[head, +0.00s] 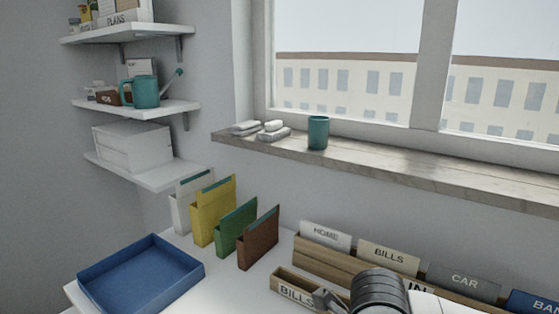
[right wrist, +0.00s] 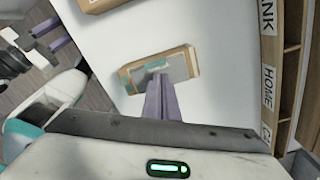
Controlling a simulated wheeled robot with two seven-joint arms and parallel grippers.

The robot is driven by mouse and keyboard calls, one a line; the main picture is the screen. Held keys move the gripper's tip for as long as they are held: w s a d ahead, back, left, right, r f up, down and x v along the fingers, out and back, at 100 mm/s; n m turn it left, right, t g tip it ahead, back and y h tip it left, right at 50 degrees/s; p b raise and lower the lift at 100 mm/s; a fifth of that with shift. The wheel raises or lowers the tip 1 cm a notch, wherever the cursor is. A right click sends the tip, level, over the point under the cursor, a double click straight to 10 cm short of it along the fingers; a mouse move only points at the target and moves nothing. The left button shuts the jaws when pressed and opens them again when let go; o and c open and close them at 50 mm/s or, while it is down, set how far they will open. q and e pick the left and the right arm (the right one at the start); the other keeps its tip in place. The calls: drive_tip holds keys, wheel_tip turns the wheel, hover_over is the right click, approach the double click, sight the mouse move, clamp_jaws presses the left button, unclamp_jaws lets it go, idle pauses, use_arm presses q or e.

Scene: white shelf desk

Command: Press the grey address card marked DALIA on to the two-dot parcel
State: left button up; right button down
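In the right wrist view a brown parcel (right wrist: 190,52) lies on the white desk, slightly turned. A grey card (right wrist: 180,70) with a teal patch is over its top face, lined up with it. My right gripper (right wrist: 158,76) has its purple fingers together at the middle of the card and appears shut on it. I cannot see any gap between card and parcel. The fingers hide part of the card; the name and the parcel's dots cannot be read. My left gripper (right wrist: 54,37) is at the upper left with its fingers apart, empty and away from the parcel.
Another brown parcel (right wrist: 105,3) shows at the top edge. A wooden card rack (head: 310,256) with HOME, BILLS and CAR cards runs along the wall. A blue tray (head: 190,263) and several upright folders (head: 213,213) stand left. A teal cup (head: 318,133) is on the sill.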

drive_tip(key=shift+f+b, duration=0.45)
idle(0.8)
wheel_tip(320, 180, up, 8)
drive_tip(key=p, duration=0.4)
drive_tip(key=shift+p, duration=0.35)
